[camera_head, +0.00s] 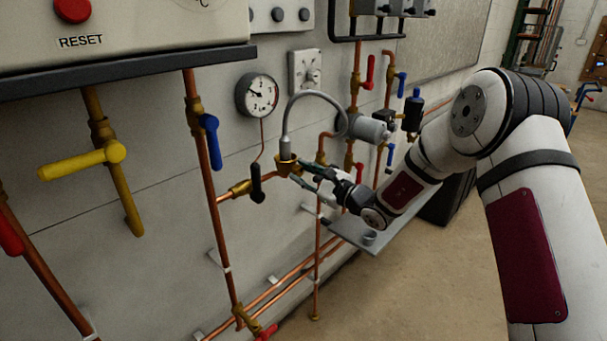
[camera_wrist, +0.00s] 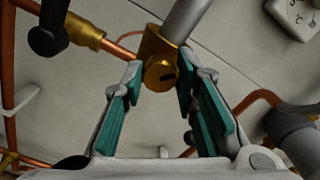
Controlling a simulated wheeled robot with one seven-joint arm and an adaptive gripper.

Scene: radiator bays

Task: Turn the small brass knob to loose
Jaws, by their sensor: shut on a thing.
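The small brass knob (camera_wrist: 160,74) is round with a dark slot mark on its face and sits on a brass fitting in the pipework. In the head view the brass fitting (camera_head: 286,163) is at the lower end of a grey hose. My gripper (camera_wrist: 160,82) has its teal-padded fingers on either side of the knob, shut on it at the fingertips. In the head view my gripper (camera_head: 296,172) reaches the fitting from the right, and its fingers partly hide the knob.
A black-handled valve (camera_head: 256,183) is just left of the fitting. A pressure gauge (camera_head: 258,95) is above it. A metal shelf (camera_head: 375,238) is below my wrist. Open floor lies at the lower right.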

